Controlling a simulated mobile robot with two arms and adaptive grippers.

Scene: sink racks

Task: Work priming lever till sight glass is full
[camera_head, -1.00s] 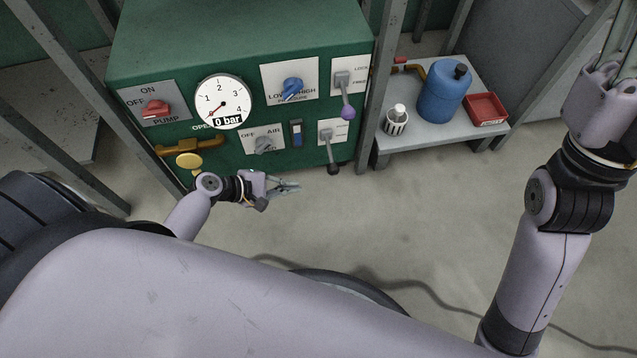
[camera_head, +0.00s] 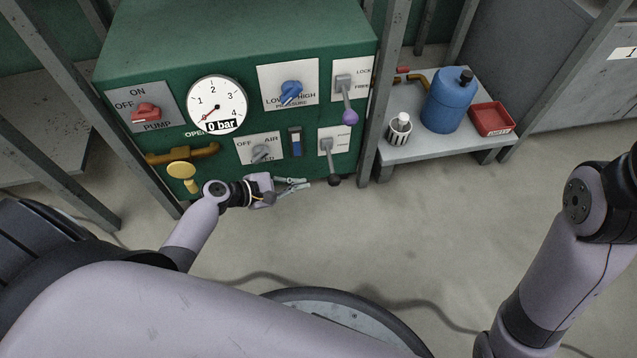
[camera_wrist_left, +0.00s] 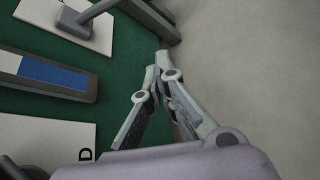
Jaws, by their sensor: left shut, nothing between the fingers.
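The green pump unit (camera_head: 240,55) carries a grey lever with a black knob (camera_head: 334,180) on its lower right plate. The lever hangs down; part of it also shows in the left wrist view (camera_wrist_left: 95,14). The narrow sight glass (camera_head: 296,142) sits left of that lever. In the left wrist view the sight glass (camera_wrist_left: 55,76) shows blue along part of its length; its far end is cut off. My left gripper (camera_head: 307,185) is shut and empty, just left of the black knob and apart from it. My right gripper is out of view.
A second lever with a purple knob (camera_head: 350,117) hangs on the LOCK/FREE plate above. The dial (camera_head: 216,104) reads 0 bar. A grey post (camera_head: 377,120) stands between.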

